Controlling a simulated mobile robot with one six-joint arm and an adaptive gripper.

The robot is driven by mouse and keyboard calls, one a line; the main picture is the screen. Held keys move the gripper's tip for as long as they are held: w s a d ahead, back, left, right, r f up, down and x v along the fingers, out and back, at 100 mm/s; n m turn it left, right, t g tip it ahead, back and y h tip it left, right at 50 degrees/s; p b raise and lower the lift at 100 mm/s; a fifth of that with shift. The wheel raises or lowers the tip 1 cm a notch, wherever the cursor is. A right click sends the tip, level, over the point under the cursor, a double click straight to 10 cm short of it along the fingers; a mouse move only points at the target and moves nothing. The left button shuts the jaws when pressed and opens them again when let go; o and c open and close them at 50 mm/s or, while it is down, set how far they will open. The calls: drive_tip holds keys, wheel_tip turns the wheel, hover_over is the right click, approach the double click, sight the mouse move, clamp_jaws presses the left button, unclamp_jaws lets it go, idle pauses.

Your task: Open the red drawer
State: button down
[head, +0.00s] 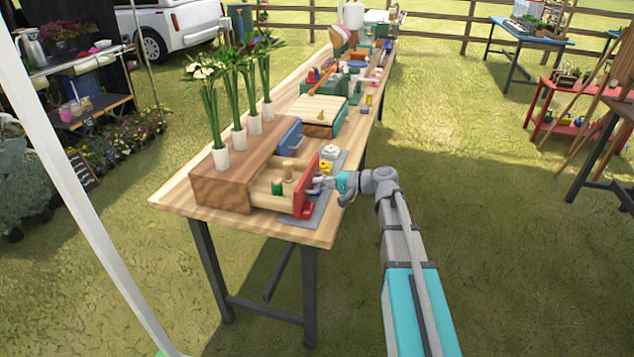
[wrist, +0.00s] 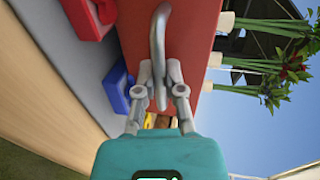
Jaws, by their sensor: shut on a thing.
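The red drawer (head: 305,183) stands pulled out of the wooden cabinet (head: 228,190) at the near end of the table. Its inside shows, with a green piece (head: 277,187) and a light wooden piece (head: 288,173) in it. My gripper (head: 318,184) is at the outer face of the red front. In the wrist view the red front (wrist: 197,35) fills the upper middle, with a curved grey handle (wrist: 158,35) on it. My gripper (wrist: 159,75) is shut on the handle, its fingers on either side of the bar.
A blue drawer front (head: 291,138) is beside the red one. A grey mat (head: 322,208) with small coloured blocks lies under and beside my gripper. White vases (head: 239,138) with flowers stand on the cabinet.

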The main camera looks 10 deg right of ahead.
drive_tip(key=shift+w, duration=0.1)
drive_tip(key=c, duration=0.9)
unclamp_jaws()
drive_tip(key=shift+o, duration=0.9)
drive_tip(key=shift+a, duration=0.1)
